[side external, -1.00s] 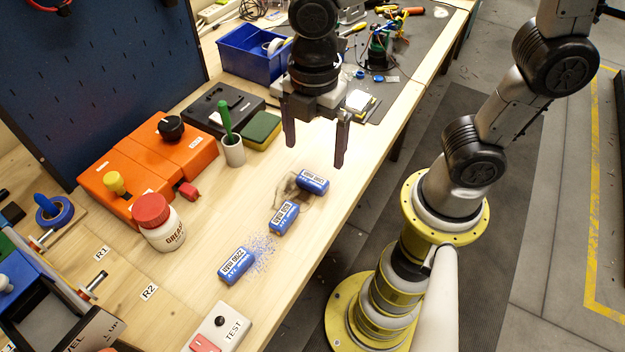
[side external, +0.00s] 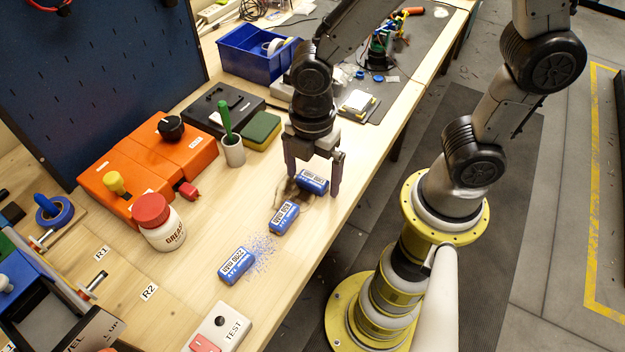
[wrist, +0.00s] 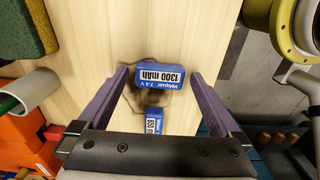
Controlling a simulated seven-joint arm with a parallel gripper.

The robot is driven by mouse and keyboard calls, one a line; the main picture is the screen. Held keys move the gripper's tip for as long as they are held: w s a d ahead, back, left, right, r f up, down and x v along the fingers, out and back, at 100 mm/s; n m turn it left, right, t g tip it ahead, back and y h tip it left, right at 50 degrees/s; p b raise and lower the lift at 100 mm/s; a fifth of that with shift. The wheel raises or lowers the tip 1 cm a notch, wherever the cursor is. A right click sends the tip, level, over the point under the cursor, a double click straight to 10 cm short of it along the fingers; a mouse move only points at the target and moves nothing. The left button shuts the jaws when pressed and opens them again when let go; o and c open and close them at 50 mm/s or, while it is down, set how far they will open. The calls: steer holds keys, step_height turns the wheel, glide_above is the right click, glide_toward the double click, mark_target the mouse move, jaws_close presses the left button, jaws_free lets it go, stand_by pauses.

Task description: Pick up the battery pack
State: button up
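Three blue battery packs with white labels lie in a loose row on the wooden bench. The farthest pack (side external: 312,181) lies between the fingers of my gripper (side external: 314,190). In the wrist view this pack (wrist: 160,77) is labelled 1300 mAh, and my open gripper (wrist: 158,82) has a finger on each side, with gaps visible. The middle pack (side external: 284,217) lies nearer the camera; it also shows in the wrist view (wrist: 155,122), partly hidden by the gripper body. The third pack (side external: 237,265) lies beside a patch of blue specks.
A dark scorch-like mark (wrist: 148,98) lies by the 1300 mAh pack. Orange boxes (side external: 150,165), a grease jar (side external: 159,222), a cup with a green tool (side external: 232,150) and a sponge (side external: 261,131) stand to the left. The bench's edge is close on the right.

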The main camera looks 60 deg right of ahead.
steer(key=c, duration=1.4)
steer(key=shift+r, duration=0.15)
